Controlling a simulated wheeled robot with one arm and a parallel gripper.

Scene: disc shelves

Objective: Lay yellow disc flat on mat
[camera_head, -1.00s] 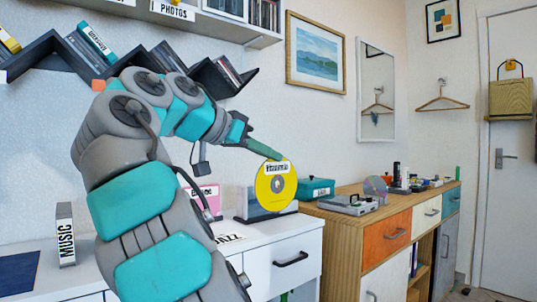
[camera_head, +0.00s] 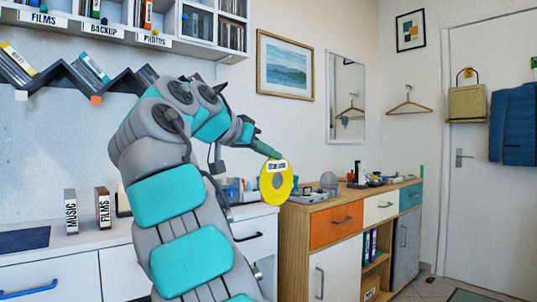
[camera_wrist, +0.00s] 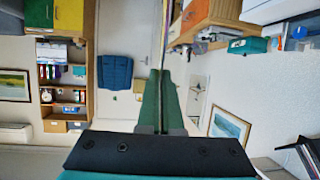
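The yellow disc (camera_head: 276,181) has a white label near its top and stands upright, its face toward the head camera. My gripper (camera_head: 278,157) is shut on its upper edge with green fingers, holding it up in front of the wooden cabinet's left end. In the wrist view the disc (camera_wrist: 164,30) shows as a thin edge-on line beyond the closed fingers (camera_wrist: 160,75). A dark blue mat (camera_head: 22,241) lies on the white counter at the far left, partly cut off by the picture edge. My gripper is far to the right of it.
MUSIC (camera_head: 71,211) and FILMS (camera_head: 102,210) boxes stand on the white counter (camera_head: 50,262) right of the mat. My arm hides part of the counter. A zigzag shelf (camera_head: 85,85) and labelled wall shelves (camera_head: 155,40) hang above. The wooden cabinet (camera_head: 295,240) carries small items.

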